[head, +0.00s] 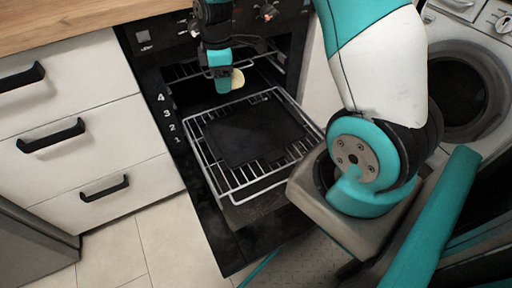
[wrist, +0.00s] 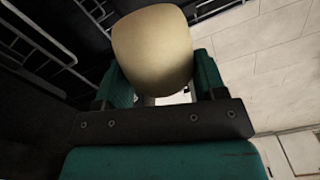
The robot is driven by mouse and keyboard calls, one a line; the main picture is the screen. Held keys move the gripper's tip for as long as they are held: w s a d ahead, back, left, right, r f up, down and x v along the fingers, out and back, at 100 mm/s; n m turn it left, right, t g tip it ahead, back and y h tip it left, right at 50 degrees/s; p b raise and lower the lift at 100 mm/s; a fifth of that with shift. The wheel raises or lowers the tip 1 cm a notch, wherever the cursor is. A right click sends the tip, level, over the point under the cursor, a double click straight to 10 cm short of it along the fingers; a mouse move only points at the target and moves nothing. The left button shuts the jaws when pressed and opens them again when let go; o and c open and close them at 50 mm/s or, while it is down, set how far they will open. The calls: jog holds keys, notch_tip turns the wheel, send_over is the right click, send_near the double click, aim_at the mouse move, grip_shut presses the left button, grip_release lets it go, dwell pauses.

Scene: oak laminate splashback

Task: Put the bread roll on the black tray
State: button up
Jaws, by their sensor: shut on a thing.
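The bread roll (head: 238,79) is pale and rounded, and it also fills the upper middle of the wrist view (wrist: 152,47). My gripper (head: 224,82) is shut on it, with a teal finger on each side in the wrist view (wrist: 160,85). In the head view the roll is held in the air near the oven's opening, toward the back of the pulled-out rack. The black tray (head: 250,130) lies flat on that rack, in front of and below the roll. No object shows on the tray.
The wire rack (head: 225,186) extends out of the oven over the lowered oven door (head: 230,240). White drawers (head: 85,140) with black handles stand at the left. A washing machine (head: 460,85) stands at the right. Wire side rails (wrist: 45,40) show at the left in the wrist view.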

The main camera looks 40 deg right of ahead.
aim_at(233, 140)
jog(key=f+n+b, duration=0.1)
jog(key=d+f+n+b, duration=0.1)
jog(key=f+b, duration=0.1)
jog(key=shift+f, duration=0.2)
notch_tip(233, 140, down, 20)
jog(key=b, duration=0.6)
jog(key=shift+r, duration=0.1)
jog(key=shift+b, duration=0.3)
jog(key=shift+s, duration=0.1)
jog(key=o, duration=0.9)
